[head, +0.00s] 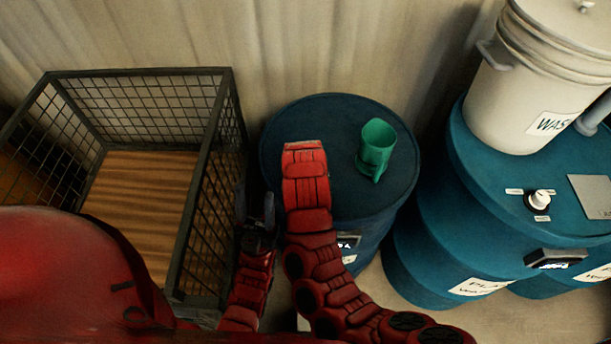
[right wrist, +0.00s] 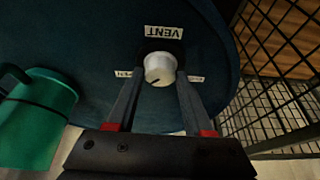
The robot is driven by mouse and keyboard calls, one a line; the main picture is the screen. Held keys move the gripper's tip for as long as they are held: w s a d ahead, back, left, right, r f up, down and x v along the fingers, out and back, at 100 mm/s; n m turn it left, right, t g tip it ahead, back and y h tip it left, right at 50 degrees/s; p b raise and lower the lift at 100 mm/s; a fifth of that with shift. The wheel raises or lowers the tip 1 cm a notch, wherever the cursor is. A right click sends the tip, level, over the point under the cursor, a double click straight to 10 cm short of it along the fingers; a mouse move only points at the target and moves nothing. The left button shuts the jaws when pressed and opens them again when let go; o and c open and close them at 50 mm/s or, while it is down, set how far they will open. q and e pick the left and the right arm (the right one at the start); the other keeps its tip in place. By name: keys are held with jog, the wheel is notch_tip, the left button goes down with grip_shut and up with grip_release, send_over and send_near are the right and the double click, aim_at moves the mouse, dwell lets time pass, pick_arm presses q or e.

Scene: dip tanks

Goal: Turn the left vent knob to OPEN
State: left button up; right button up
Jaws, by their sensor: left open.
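The left vent knob (right wrist: 159,69) is white and round with a dark pointer line, on the dark blue lid of the left drum (head: 338,120). A VENT label (right wrist: 163,32) reads upside down above it, and small side labels are too small to read. In the head view my right arm hides this knob and the right gripper. My left gripper (head: 256,210) is open and empty, low between the wire crate and the drum.
A wire crate (head: 228,130) stands at left. Another blue drum (head: 460,215) at right has its own white knob (head: 539,199) and a white bucket (head: 530,85).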

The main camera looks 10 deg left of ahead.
jog(key=o, duration=0.3)
jog(key=shift+s+r, duration=0.25)
jog(key=shift+r, duration=0.2)
jog(key=b+v, duration=0.2)
jog(key=v, duration=0.2)
jog(key=shift+s+r, duration=0.15)
jog(key=shift+r, duration=0.2)
jog(key=p+v, duration=0.3)
jog(key=v, duration=0.8)
jog(key=shift+r, duration=0.3)
jog(key=shift+d, duration=0.1)
